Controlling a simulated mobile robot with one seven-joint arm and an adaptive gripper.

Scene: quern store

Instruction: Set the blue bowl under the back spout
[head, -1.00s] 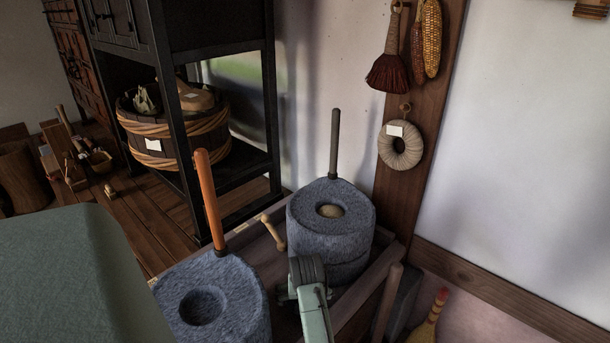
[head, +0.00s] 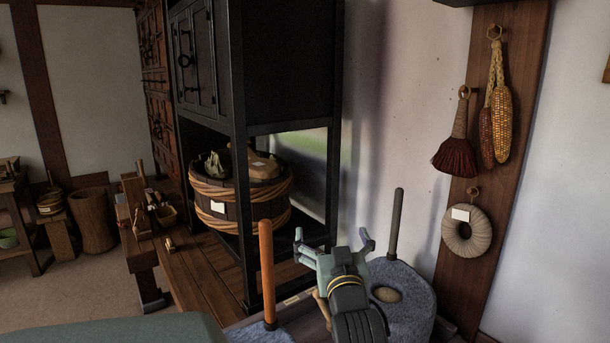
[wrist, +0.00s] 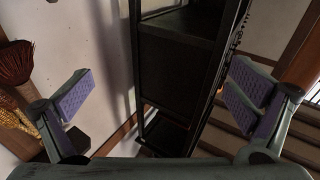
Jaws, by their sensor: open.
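I see no blue bowl in either view. The back quern (head: 412,309) is a speckled grey stone with a dark upright handle and a pale patch in its eye; its spout does not show. The front quern (head: 262,336), with an orange handle, is mostly cut off at the bottom edge. My gripper (head: 334,240) is open and empty, raised in front of the back quern and partly covering it. In the wrist view its two purple-padded fingers (wrist: 165,92) stand wide apart with nothing between them.
A black cabinet (head: 290,70) stands behind, with a rope-bound wooden tub (head: 235,204) on its lower shelf. A broom (head: 455,155), corn (head: 503,125) and a ring (head: 467,237) hang on the post at right.

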